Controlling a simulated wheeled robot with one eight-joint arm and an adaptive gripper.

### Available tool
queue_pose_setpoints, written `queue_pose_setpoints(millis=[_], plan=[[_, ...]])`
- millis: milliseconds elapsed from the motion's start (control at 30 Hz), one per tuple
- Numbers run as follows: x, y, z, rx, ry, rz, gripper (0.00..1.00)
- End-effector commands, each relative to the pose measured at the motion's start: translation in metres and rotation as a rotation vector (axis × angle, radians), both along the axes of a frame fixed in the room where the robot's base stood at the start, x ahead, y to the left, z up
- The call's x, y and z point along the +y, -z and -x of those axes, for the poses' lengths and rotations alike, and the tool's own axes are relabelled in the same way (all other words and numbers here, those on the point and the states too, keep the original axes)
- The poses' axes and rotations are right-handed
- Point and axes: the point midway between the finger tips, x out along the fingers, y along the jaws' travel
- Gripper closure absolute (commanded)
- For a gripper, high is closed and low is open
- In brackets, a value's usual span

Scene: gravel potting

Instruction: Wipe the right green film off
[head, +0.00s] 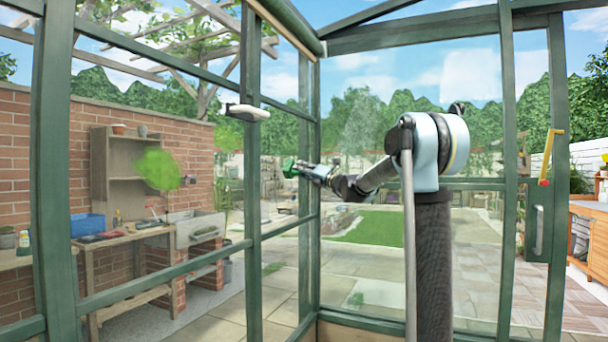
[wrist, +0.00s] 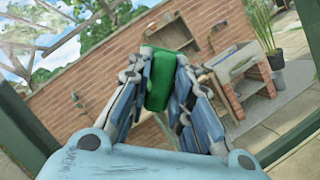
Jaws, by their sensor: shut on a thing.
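My gripper (head: 302,170) is shut on a green scrubber block (head: 290,167), in front of the glass near the corner post. In the wrist view the green block (wrist: 159,80) is upright between both fingers. A bright green film (head: 158,169) is a roundish patch on the left glass pane, left of my gripper and apart from the block. A smaller, faint green patch (head: 272,268) shows low on the pane nearer the corner; I cannot tell whether it is film or plants behind the glass. No film shows clearly in the wrist view.
Dark green posts and bars (head: 252,180) divide the panes. A pale block-like fitting (head: 248,112) sticks out from a post above my gripper. A yellow and red handle (head: 549,157) hangs at right. Beyond the glass stand a wooden bench (head: 130,235) and a brick wall (head: 90,130).

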Motion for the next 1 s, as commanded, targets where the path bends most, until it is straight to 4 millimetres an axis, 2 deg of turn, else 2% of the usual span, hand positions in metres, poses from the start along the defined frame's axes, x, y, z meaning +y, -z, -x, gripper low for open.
queue_pose_setpoints(millis=[567,1000], plan=[[-0.001,-0.019,0.001,0.0,0.001,0.0,0.99],[-0.008,-0.018,-0.027,0.001,0.003,0.0,0.99]])
